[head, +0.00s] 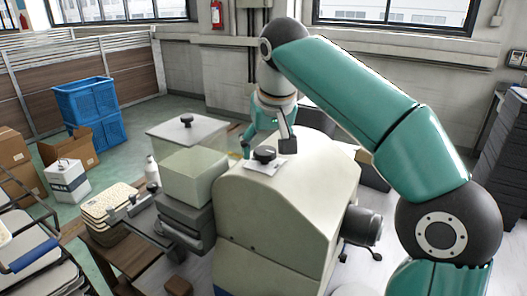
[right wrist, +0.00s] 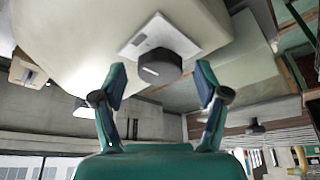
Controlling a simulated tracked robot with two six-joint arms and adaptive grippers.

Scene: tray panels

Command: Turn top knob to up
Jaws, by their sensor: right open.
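A round black knob (head: 265,154) sits on a white plate (head: 258,167) on top of the cream machine (head: 290,190). In the right wrist view the knob (right wrist: 160,67) shows a short pale line on its face, and its plate (right wrist: 190,28) lies behind it. My right gripper (head: 267,147) is open, with one finger on each side of the knob in the head view. In the right wrist view its fingertips (right wrist: 161,77) are wide apart, with the knob between them and a clear gap on both sides. My left gripper is not in view.
A grey box with another black knob (head: 187,120) stands behind to the left. A pale green box (head: 194,175) is beside the machine. Blue crates (head: 88,105), cartons (head: 70,148) and a white container (head: 66,182) stand on the floor at left.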

